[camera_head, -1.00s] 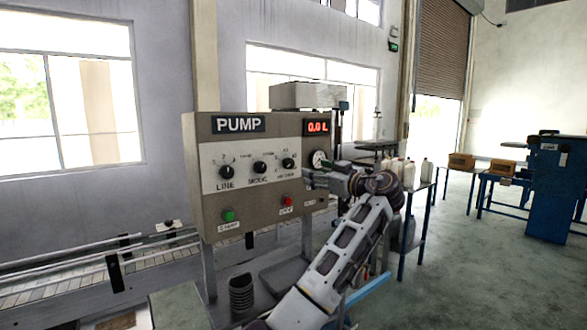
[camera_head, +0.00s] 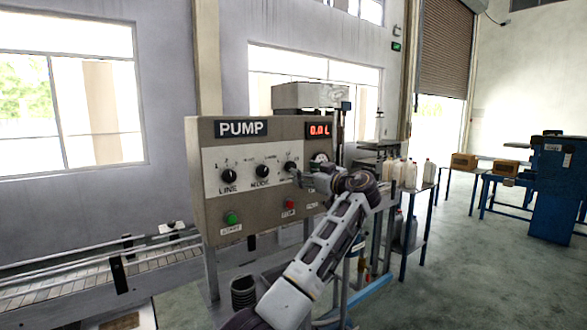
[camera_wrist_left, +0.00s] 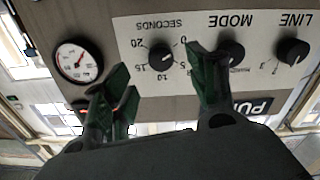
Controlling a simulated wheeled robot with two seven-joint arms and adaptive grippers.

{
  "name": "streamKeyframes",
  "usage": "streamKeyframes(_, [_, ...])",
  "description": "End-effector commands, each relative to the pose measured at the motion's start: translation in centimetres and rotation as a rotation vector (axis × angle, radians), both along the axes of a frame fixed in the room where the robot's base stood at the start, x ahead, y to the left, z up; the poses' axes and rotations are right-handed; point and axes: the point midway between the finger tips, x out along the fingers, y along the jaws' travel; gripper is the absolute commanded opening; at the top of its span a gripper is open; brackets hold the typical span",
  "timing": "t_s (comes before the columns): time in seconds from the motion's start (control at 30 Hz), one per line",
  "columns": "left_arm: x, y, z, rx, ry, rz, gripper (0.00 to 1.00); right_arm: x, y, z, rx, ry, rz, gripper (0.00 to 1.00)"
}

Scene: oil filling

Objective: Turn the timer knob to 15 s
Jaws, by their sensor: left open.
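The timer knob (camera_head: 290,168) is a black dial at the right end of the white strip on the pump panel. It also shows in the left wrist view, upside down, as a black knob (camera_wrist_left: 162,56) under the word SECONDS, ringed by marks from 0 to 20. Its exact setting is too small to read surely. My left gripper (camera_head: 301,176) is beside the knob in the head view. In the left wrist view its dark green fingers (camera_wrist_left: 160,88) are open and apart, with the knob seen between them, not gripped. My right gripper is not in view.
The MODE knob (camera_head: 263,171) and LINE knob (camera_head: 229,176) sit left along the strip. A green button (camera_head: 231,218) and red button (camera_head: 290,204) are below. A pressure gauge (camera_wrist_left: 77,62) is close to one finger. The display (camera_head: 319,130) reads 0.0 L.

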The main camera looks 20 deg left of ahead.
Motion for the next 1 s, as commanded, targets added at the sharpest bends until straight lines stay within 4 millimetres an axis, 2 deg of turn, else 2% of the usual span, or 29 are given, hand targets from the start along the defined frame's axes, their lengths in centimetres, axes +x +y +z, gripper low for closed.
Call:
streamKeyframes(0.3, [2.6,3.4,0.2,0.001,0.000,0.001,0.58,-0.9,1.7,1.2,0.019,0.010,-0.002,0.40])
streamKeyframes(0.5, [3.8,5.0,0.2,0.000,0.000,0.001,0.58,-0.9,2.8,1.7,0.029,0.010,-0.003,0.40])
streamKeyframes(1.0, [4.5,5.8,0.0,-0.001,0.000,-0.001,0.58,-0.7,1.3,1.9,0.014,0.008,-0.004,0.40])
